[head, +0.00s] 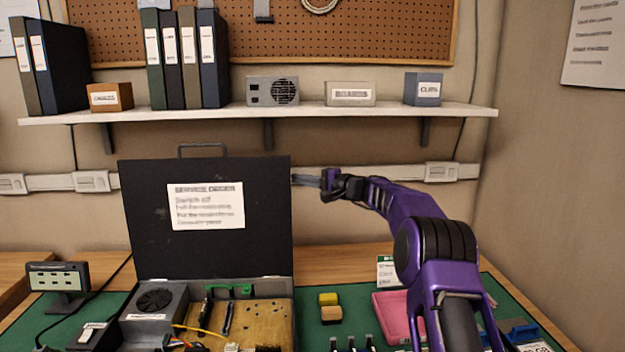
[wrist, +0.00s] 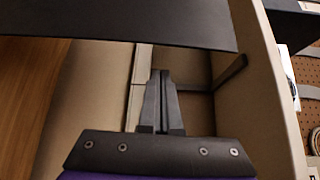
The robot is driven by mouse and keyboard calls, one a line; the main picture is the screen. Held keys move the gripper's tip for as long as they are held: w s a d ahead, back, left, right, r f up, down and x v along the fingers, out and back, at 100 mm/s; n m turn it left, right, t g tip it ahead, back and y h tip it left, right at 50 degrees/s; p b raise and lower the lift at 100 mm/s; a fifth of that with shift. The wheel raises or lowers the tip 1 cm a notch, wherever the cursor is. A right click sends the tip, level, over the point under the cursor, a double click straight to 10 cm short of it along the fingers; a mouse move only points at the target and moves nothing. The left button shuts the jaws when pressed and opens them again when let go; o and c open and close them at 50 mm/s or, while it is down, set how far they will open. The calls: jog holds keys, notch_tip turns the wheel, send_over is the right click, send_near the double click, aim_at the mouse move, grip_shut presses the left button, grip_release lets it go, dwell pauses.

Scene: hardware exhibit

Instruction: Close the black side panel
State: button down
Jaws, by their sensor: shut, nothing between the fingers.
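The black side panel (head: 150,220) stands upright and open at the back of a grey case (head: 290,310), with a white label sheet on its front and a handle on its top edge. The case's inside shows a fan unit, wires and a tan board. My gripper (head: 310,179) is shut and empty, at the right of the panel near its upper right edge. In the head view I cannot tell if it touches the panel. In the wrist view my gripper (wrist: 160,78) points at the wall, and the panel (wrist: 120,20) fills the top, apart from the fingertips.
A shelf (head: 300,111) with binders and boxes runs above the panel. The wall is close behind.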

jog(key=shift+s+a+r+b, duration=0.1)
jog(key=shift+s+a+b, duration=0.1)
jog(key=shift+s, duration=0.65)
jog(key=shift+s+a+r+b, duration=0.1)
jog(key=shift+s+a+b, duration=0.05)
jog(key=shift+s, duration=0.7)
jog(key=shift+s+f+b, duration=0.1)
jog(key=shift+f+b, duration=0.05)
jog(key=shift+b, duration=0.15)
